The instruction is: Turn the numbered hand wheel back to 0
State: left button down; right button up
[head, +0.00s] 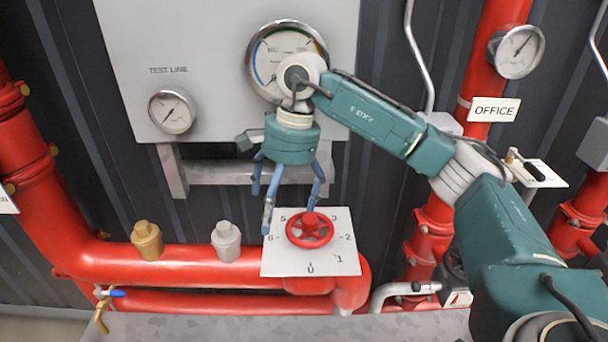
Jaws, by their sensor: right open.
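The red hand wheel (309,230) sits on a white numbered plate (281,262), with digits around it and the 0 at the bottom. The wheel's pointer position is too small to tell. My right gripper (290,211) hangs over the plate from the upper right, its blue fingers spread and pointing down. One finger is in front of the plate's upper left, left of the wheel; another is just above the wheel's top. The gripper looks empty, and I cannot tell whether a finger touches the wheel. My left gripper is not in view.
A grey panel with a large gauge (264,60) and a small gauge (172,112) is behind my right arm. Red pipes (190,264) run beside and below the plate, with a brass cap (147,241) and a grey cap (226,241) at left. An OFFICE sign (493,109) hangs at right.

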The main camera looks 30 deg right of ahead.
aim_at(310, 218)
jog(key=d+r, duration=0.1)
jog(key=d, duration=0.1)
jog(key=d+r+h, duration=0.1)
jog(key=d, duration=0.2)
jog(key=d+r+h, duration=0.1)
jog(key=d, duration=0.1)
jog(key=shift+s+d, duration=0.15)
jog(key=shift+s, duration=0.2)
jog(key=shift+d+f, duration=0.15)
jog(key=shift+f, duration=0.05)
notch_tip(310, 218, down, 10)
jog(key=shift+f+p, duration=0.2)
jog(key=shift+p, duration=0.6)
jog(key=c, duration=1.1)
jog(key=m, duration=0.8)
jog(key=shift+m, duration=0.3)
